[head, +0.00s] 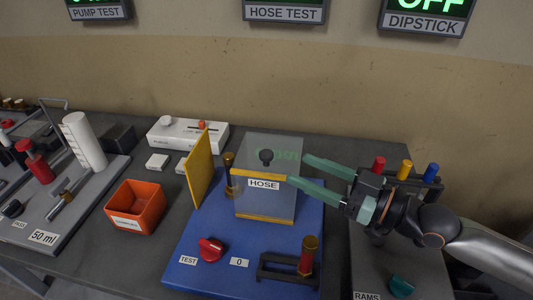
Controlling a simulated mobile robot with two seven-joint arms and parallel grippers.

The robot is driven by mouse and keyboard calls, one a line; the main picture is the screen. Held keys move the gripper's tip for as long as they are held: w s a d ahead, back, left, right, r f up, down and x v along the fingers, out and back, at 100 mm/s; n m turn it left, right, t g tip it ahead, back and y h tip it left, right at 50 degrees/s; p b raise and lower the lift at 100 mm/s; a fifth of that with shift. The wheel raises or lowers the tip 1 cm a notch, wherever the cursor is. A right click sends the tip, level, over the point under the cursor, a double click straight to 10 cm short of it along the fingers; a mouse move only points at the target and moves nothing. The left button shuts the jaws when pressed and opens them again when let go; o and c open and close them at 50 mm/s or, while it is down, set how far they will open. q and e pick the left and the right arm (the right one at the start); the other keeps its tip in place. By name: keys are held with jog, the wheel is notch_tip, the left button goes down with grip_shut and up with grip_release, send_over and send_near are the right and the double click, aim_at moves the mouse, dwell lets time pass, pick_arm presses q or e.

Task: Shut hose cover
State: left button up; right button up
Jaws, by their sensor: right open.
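The hose cover (266,208) is a see-through panel with yellow edging and a HOSE label (263,184). It stands over the back half of the blue hose test base (220,225). One fingertip is at the cover's upper right edge and the other overlaps the yellow strip by the label. I cannot tell whether they touch. My left gripper is out of view.
A yellow upright plate (199,165) stands at the base's left. A red TEST knob (210,248) and a red-and-brass post (308,256) are in front. An orange bin (136,205) is left. The RAMS unit (375,265) with coloured posts lies right, under my arm.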

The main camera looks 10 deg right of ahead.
aim_at(272, 156)
jog(key=p+x, duration=0.1)
jog(key=x, duration=0.6)
jog(key=shift+w+a+r+p, duration=0.1)
jog(key=shift+a+p, duration=0.05)
jog(key=shift+p, duration=0.2)
jog(key=shift+x, duration=0.9)
grip_shut()
dwell(0.5)
